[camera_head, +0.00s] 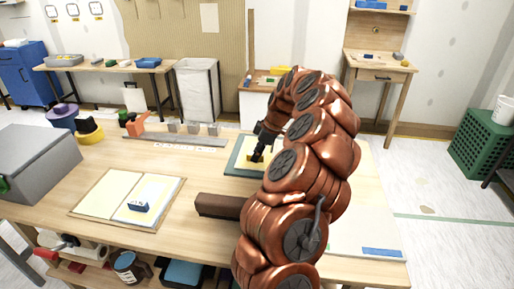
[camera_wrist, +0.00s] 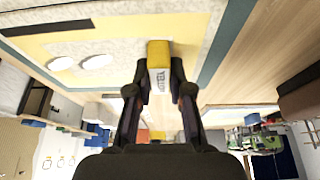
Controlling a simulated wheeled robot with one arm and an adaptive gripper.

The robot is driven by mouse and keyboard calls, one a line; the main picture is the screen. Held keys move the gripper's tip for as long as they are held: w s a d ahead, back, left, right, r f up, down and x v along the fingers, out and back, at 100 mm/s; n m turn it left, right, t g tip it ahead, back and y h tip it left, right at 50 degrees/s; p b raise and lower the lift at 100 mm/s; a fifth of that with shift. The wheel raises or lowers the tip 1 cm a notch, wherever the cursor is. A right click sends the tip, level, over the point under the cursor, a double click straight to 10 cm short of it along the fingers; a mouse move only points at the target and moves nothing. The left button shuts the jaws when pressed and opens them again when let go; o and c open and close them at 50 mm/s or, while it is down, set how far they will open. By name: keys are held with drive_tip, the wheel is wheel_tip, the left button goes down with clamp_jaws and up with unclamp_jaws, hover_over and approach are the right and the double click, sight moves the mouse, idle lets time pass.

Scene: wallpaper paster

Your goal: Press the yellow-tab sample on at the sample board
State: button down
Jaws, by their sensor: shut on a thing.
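My gripper (camera_wrist: 160,78) is shut on a yellow block with a white lettered label, which I take to be the yellow-tab sample (camera_wrist: 158,50). In the wrist view the block's yellow end reaches the pale yellow face of the sample board (camera_wrist: 115,42); I cannot tell whether they touch. Two white ovals and a dark strip show on that board. In the head view the board, with its blue-green border (camera_head: 234,160), lies on the table behind my arm, and my dark gripper (camera_head: 257,155) is over it. My arm hides the board's right part.
A flat tray (camera_head: 78,208) with two cream panels and a blue-and-white block (camera_head: 138,206) lies at the left front. A brown bar (camera_head: 218,206) lies before the board.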

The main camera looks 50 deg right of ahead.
drive_tip(key=shift+f, duration=0.1)
drive_tip(key=c, duration=1)
unclamp_jaws()
drive_tip(key=v, duration=1.2)
drive_tip(key=shift+a, duration=0.1)
